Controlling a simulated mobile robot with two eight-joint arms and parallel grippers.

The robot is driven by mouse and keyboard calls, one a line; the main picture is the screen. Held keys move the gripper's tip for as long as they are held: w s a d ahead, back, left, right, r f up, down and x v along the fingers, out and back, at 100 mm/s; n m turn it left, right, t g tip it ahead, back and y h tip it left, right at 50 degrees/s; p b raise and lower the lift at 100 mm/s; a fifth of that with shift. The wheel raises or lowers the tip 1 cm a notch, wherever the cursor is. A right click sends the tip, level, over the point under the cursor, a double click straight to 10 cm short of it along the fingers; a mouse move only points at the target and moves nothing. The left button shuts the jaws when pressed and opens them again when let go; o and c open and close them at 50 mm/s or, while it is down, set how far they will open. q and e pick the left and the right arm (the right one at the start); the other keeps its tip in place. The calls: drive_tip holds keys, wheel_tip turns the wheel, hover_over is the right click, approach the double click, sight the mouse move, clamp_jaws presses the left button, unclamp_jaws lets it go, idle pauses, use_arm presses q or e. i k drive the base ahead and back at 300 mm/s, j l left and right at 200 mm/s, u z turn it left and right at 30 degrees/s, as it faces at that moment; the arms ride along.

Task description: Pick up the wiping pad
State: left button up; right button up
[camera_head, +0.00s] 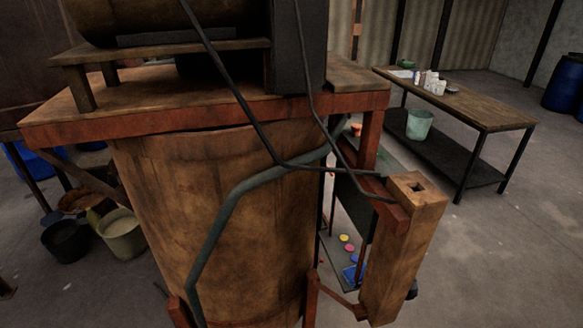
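I cannot make out a wiping pad in the head view. A workbench (497,113) with a wooden top stands at the back right, and small items such as pale bottles and containers (433,84) sit on its left part. They are too small to tell whether a pad is among them. A large rusty vat (215,215) fills the middle of the view and hides what is behind it. Neither of my grippers is in view.
The vat's red frame (80,130) and a brown post (397,265) stand close in front. A light green bucket (419,124) is on the bench's lower shelf. Buckets (122,236) stand at the left. Blue barrels (566,84) are at the far right. The right floor is clear.

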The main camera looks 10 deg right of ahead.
sight(349, 273)
drive_tip(key=i+l+z, duration=0.1)
drive_tip(key=l+z, duration=0.25)
drive_tip(key=i+l+z, duration=0.15)
drive_tip(key=z, duration=0.15)
drive_tip(key=i+l+z, duration=0.15)
drive_tip(key=l+z, duration=0.2)
